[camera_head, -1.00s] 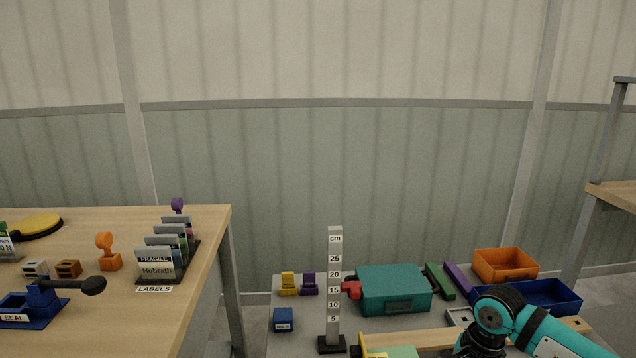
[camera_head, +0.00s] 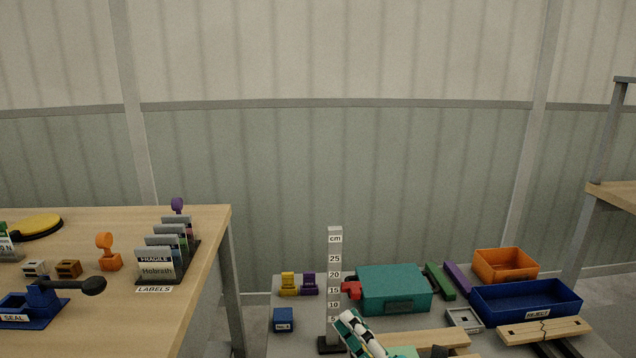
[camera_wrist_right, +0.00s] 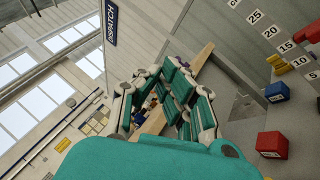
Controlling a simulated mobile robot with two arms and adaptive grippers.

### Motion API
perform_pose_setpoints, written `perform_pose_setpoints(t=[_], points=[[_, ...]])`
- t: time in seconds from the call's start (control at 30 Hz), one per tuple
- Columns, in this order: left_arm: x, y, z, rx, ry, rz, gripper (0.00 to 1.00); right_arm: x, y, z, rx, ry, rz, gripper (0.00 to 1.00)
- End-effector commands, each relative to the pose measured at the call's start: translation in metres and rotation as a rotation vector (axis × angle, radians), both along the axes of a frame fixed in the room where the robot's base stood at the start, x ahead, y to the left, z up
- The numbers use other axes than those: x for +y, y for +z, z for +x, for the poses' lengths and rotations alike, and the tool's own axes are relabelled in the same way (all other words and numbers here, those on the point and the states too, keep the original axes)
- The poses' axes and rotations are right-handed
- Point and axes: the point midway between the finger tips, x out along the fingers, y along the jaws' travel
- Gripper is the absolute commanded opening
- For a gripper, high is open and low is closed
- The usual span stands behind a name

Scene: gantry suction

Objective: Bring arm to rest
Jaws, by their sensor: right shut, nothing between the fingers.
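My right gripper (camera_head: 352,326) shows at the bottom middle of the head view, with white and teal fingers. It appears in front of the foot of the height gauge (camera_head: 335,290); I cannot tell if they touch. In the right wrist view the gripper's fingers (camera_wrist_right: 162,70) are shut with nothing held. The gauge's numbers (camera_wrist_right: 268,32) show at the upper right there. Most of my right arm is out of the head view. My left gripper is in neither view.
The low bench holds a teal case (camera_head: 395,288), a blue bin (camera_head: 525,300), an orange bin (camera_head: 505,264), a cracked plank (camera_head: 543,331) and a blue block (camera_head: 283,320). The wooden table (camera_head: 190,290) at left carries stamps and label cards. A gap separates it from the bench.

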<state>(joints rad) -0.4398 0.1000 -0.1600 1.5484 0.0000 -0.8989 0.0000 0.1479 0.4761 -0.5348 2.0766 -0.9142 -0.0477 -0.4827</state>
Motion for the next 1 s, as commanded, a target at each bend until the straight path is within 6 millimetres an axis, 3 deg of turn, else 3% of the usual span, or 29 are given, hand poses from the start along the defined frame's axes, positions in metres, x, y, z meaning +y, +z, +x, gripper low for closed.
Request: perform_pose_setpoints(t=[0.17, 0.3, 0.4, 0.6, 0.9, 1.0], points=[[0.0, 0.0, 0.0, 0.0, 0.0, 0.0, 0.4, -0.084, -0.059, 0.002, 0.487, -0.319, 0.5, 0.0], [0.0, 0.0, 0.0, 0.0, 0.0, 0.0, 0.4, -0.134, -0.14, -0.038, 0.884, -0.58, 0.831, 0.0], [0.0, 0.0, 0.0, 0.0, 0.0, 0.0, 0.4, -0.151, -0.188, -0.081, 1.119, -0.741, 0.996, 0.0], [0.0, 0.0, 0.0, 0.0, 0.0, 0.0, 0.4, -0.158, -0.243, -0.159, 1.44, -0.971, 1.178, 0.0], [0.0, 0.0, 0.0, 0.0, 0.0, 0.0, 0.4, -0.15, -0.274, -0.258, 1.772, -1.231, 1.304, 0.0], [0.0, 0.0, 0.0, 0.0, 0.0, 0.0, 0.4, -0.149, -0.302, -0.247, 1.772, -1.235, 1.294, 0.0]])
